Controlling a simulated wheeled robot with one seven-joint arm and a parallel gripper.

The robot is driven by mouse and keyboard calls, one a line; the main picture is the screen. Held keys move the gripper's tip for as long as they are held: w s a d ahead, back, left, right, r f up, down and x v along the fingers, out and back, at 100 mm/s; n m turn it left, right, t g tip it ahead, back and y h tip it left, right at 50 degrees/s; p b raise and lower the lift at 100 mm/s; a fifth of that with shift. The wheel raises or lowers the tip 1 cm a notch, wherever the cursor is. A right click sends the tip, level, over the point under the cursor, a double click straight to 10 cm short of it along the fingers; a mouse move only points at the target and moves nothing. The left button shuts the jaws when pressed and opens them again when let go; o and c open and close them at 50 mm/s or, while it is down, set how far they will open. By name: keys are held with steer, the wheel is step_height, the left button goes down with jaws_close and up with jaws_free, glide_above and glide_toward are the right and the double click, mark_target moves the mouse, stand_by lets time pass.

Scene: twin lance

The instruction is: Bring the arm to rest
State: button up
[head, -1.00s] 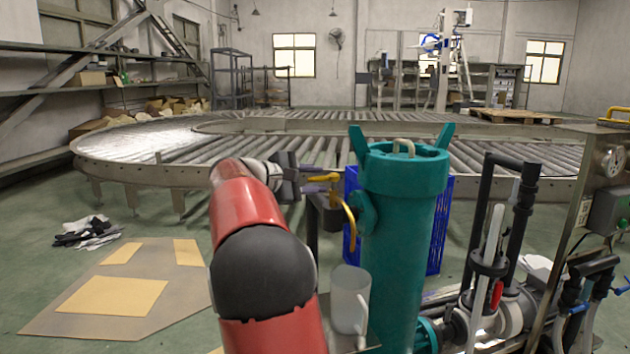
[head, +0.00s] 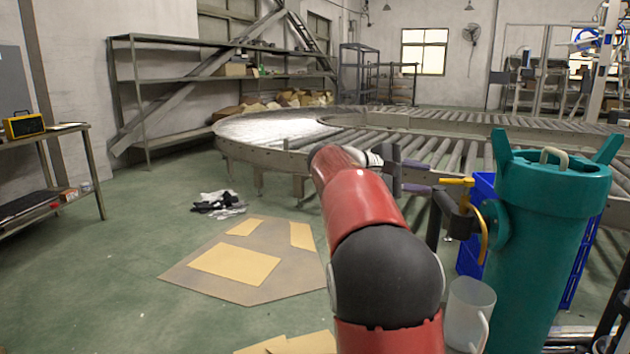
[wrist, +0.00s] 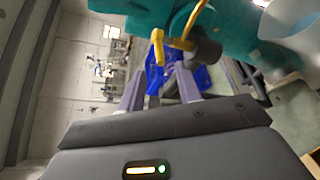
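My gripper (head: 424,177) is at the end of my red and black arm, just left of the teal filter housing (head: 550,215). In the wrist view, the two purple fingers of my gripper (wrist: 159,88) stand apart with nothing held between them. A yellow valve handle (head: 460,183) on the housing's left side is just beyond the fingertips. The handle also shows in the wrist view (wrist: 157,50), past the fingers. A clear pitcher (head: 468,312) stands below the valve.
A blue crate (head: 478,186) is behind the housing. The roller conveyor (head: 270,155) curves across the back. Flat cardboard (head: 250,262) and dark and white cloths (head: 218,204) lie on the floor. A bench (head: 85,150) stands at far left. The green floor between is open.

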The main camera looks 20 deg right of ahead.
steer(key=s+a+f+m+t+y, duration=0.1)
steer(key=s+a+f+t+y, duration=0.2)
steer(key=a, duration=0.8)
steer(key=s+a+f+m+t+y, duration=0.1)
steer(key=s+a+f+t+y, duration=0.1)
steer(key=s+a+f+y, duration=0.5)
steer(key=s+a+f+m+t+y, duration=0.2)
steer(key=s+a+f+y, duration=0.3)
steer(key=s+a+f, duration=0.6)
steer(key=s+a+t, duration=0.1)
steer(key=s+a, duration=0.1)
steer(key=a, duration=0.2)
steer(key=shift+f+t, duration=0.3)
